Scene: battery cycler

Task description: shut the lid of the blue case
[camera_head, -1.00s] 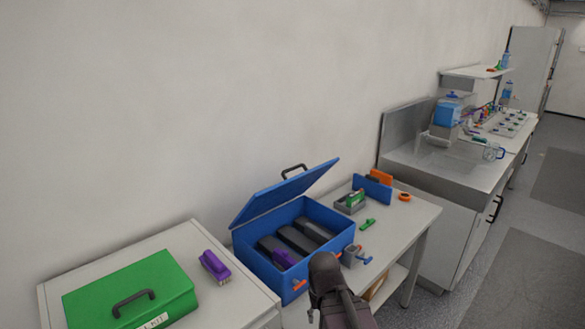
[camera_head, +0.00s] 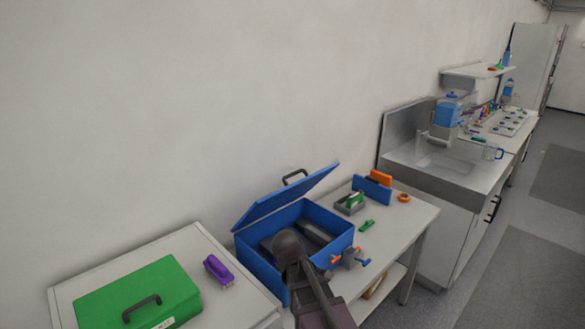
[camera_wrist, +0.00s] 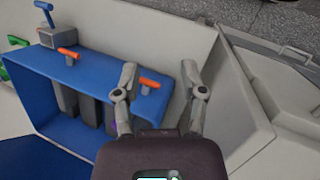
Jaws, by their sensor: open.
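The blue case (camera_head: 268,270) stands on the white table with its blue lid (camera_head: 285,196) raised and tilted back toward the wall. A black handle (camera_head: 295,175) sits on the lid's upper side. Dark grey blocks lie inside the case, partly hidden by my arm. In the wrist view the case's blue wall (camera_wrist: 75,85) with two orange latches (camera_wrist: 148,83) is at left. My gripper (camera_wrist: 162,75) is open and empty, its fingers beside the case's latch side. In the head view my arm covers the case's front, and the fingertips are hidden.
A closed green case (camera_head: 140,292) and a purple brush (camera_head: 218,270) are on the left table. Right of the blue case are a grey holder with tools (camera_head: 352,257), a grey tray (camera_head: 349,205), a green piece (camera_head: 367,225) and an orange tape roll (camera_head: 404,198).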

